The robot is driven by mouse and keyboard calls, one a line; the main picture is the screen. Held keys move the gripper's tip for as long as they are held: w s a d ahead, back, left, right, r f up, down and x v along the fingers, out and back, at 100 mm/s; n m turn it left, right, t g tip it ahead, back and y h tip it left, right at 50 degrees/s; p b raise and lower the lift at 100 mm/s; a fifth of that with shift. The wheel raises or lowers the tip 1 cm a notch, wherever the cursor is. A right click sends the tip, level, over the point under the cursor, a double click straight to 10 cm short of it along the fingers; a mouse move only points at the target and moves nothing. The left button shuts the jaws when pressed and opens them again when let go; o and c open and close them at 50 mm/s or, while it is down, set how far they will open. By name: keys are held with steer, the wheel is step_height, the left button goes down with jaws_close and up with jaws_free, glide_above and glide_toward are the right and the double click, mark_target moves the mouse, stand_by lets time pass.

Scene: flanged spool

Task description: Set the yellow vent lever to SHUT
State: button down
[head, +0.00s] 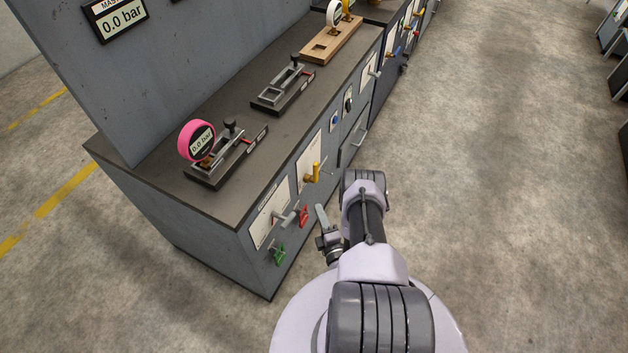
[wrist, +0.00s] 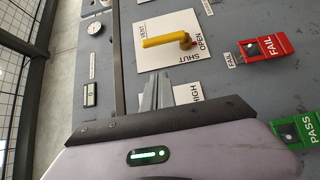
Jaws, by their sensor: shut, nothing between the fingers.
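The yellow vent lever (wrist: 165,41) sits on a white plate (wrist: 171,22) marked VENT, SHUT and OPEN in the wrist view. Its handle points left there from its pivot, with OPEN lettered just right of the pivot. In the head view the lever (head: 316,172) stands roughly upright on the bench's front panel. My gripper (wrist: 157,80) is shut and empty, its fingertips just below the lever handle in the picture and apart from it. In the head view my gripper (head: 321,210) is in front of the panel.
A red FAIL tag (wrist: 268,46) and a green PASS tag (wrist: 301,130) stick out from the panel to the right. A second white plate (wrist: 188,93) is partly hidden behind my gripper. A pink-rimmed gauge (head: 197,140) stands on the bench top. Open floor lies to the right.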

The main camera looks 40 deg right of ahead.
mark_target(317, 180)
steer(key=b+x, duration=0.3)
steer(key=x, duration=0.1)
steer(key=d+b+x, duration=0.1)
steer(key=b+x, duration=0.2)
steer(key=x, duration=0.1)
steer(key=s+d+b+x, duration=0.1)
steer(key=b+x, duration=0.2)
steer(key=x, duration=0.1)
steer(key=shift+w+d+b, duration=0.35)
steer(key=shift+b, duration=0.05)
steer(key=shift+d+r, duration=0.1)
steer(key=shift+r, duration=0.05)
